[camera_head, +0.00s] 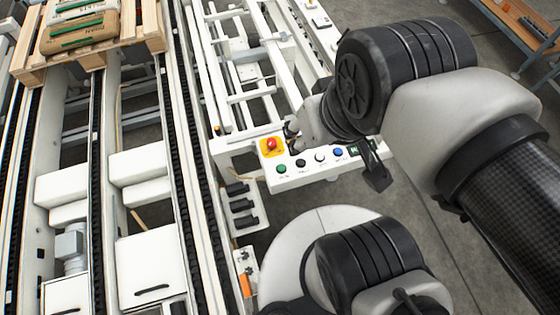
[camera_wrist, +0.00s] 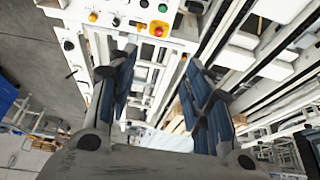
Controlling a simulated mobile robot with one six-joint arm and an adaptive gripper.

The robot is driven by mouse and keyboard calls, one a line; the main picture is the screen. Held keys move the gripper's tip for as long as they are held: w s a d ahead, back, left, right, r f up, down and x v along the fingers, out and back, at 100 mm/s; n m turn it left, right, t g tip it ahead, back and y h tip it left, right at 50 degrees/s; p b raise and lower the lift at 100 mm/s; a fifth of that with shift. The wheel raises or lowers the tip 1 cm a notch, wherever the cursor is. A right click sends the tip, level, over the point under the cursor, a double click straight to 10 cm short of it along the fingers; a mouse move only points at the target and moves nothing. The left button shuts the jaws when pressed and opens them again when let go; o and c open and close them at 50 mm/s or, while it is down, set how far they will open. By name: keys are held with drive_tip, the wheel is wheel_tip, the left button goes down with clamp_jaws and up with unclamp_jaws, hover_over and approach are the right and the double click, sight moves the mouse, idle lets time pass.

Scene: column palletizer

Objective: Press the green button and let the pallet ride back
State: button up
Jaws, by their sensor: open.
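The green button (camera_head: 281,168) is at the left end of the white control panel (camera_head: 303,180) in the head view, in front of the red emergency stop (camera_head: 271,144). The pallet (camera_head: 152,24) holds stacked bags at the top left, on the conveyor. My gripper (camera_wrist: 160,58) is open and empty in the wrist view, its two dark fingers apart. In the head view my wrist is over the back of the panel, right of the green button, and mostly hides the gripper. No contact with the button shows. The wrist view also shows a button panel with a red knob (camera_wrist: 158,31).
Black, white and blue buttons (camera_head: 338,152) sit in a row right of the green one. The conveyor's dark chains (camera_head: 190,180) run down the left. White frame rails (camera_head: 235,90) stand behind the panel. Grey floor is open at the right.

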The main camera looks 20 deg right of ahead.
drive_tip(key=shift+c, duration=0.6)
clamp_jaws()
idle(1.2)
